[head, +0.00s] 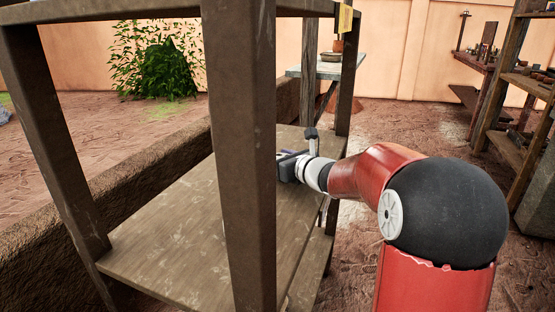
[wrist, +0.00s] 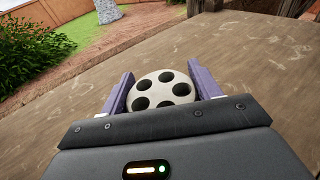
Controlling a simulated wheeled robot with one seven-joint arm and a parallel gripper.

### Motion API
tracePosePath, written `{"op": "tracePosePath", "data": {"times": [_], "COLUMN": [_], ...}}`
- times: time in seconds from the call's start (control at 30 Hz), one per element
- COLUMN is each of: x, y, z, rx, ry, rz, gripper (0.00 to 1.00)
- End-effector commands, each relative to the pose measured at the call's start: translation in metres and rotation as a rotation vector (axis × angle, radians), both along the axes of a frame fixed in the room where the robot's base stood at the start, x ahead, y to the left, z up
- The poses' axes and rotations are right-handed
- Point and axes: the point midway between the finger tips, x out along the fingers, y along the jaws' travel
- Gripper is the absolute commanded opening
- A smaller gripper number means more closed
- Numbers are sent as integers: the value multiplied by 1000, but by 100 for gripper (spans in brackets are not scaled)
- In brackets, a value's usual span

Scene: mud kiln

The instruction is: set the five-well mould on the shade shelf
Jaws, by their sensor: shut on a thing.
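The five-well mould (wrist: 160,90) is a pale round disc with several dark round wells in its face. In the wrist view it sits between the two purple-grey fingers of my gripper (wrist: 160,70), which is shut on it. My gripper (head: 286,166) also shows in the head view, reaching in over a wooden shelf board (head: 185,238) from the right. The board fills much of the wrist view (wrist: 255,65) around the mould. I cannot tell whether the mould touches the board. In the head view the mould is hidden, with a thick post in front of that area.
The thick wooden post (head: 240,140) stands close in front of the board, and another post (head: 60,150) stands at the left. A low mud wall (head: 150,165) runs behind. A small table (head: 345,68) with a pot is farther back. The visible board is bare.

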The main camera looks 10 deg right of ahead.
Motion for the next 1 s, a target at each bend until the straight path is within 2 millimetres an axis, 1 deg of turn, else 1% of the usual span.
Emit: {"op": "tracePosePath", "data": {"times": [0.13,0.57,0.7,0.73,0.87,1.0], "x": [0,0,0,0,0,0], "y": [0,0,0,0,0,0], "z": [1,-11,-10,-11,-11,-11], "rx": [0,-1,-1,-1,-1,-1], "ry": [-1,-3,-3,0,0,0], "rz": [0,0,0,0,0,0], "gripper": [42,42,42,66,83,84]}}
